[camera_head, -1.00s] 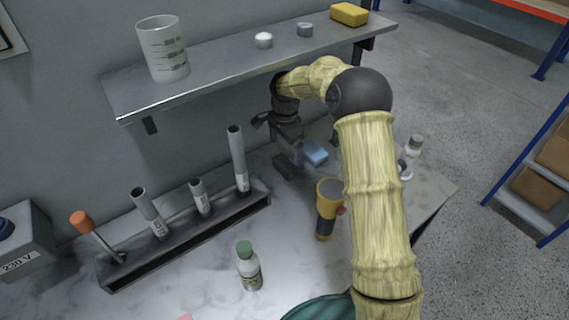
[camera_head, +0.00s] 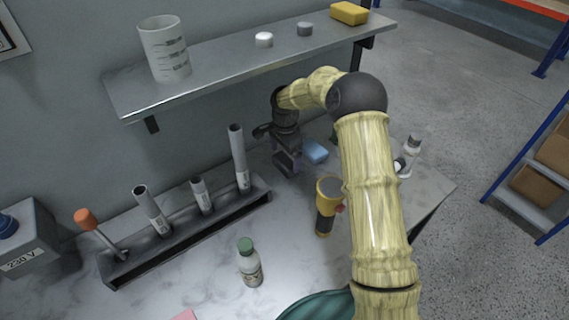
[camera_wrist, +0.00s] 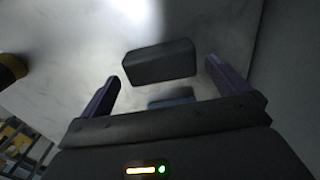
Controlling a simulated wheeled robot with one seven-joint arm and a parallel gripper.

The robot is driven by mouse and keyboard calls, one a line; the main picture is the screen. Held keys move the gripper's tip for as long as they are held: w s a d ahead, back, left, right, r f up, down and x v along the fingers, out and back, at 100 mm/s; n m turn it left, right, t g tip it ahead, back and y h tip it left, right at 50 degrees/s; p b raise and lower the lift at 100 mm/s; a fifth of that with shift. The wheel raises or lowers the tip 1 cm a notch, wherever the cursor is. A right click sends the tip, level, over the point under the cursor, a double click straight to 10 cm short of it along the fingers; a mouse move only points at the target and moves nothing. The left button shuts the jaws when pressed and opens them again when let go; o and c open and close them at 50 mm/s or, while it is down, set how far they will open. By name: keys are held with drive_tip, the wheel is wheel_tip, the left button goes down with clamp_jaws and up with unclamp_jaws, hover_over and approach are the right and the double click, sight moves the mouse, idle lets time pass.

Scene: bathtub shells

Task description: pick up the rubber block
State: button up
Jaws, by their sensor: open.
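The rubber block appears to be the dark grey block (camera_wrist: 160,62) in the wrist view. It lies on the pale worktop, just ahead of and between the fingertips of my gripper (camera_wrist: 162,72). There is a gap on each side of the block, and neither finger visibly touches it. In the head view my gripper (camera_head: 287,160) is low over the back of the worktop, under the shelf. There it largely hides the dark block. My gripper is open and empty.
A blue block (camera_head: 315,152) lies close beside my gripper. A yellow-black torch (camera_head: 326,205) stands nearby. A tube rack (camera_head: 190,232) is at left, a green-capped bottle (camera_head: 249,265) in front. The shelf (camera_head: 215,72) overhangs behind.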

sight(285, 160)
drive_tip(key=shift+f, duration=1.55)
drive_tip(key=c, duration=0.9)
drive_tip(key=shift+o, duration=0.2)
drive_tip(key=shift+r, duration=0.15)
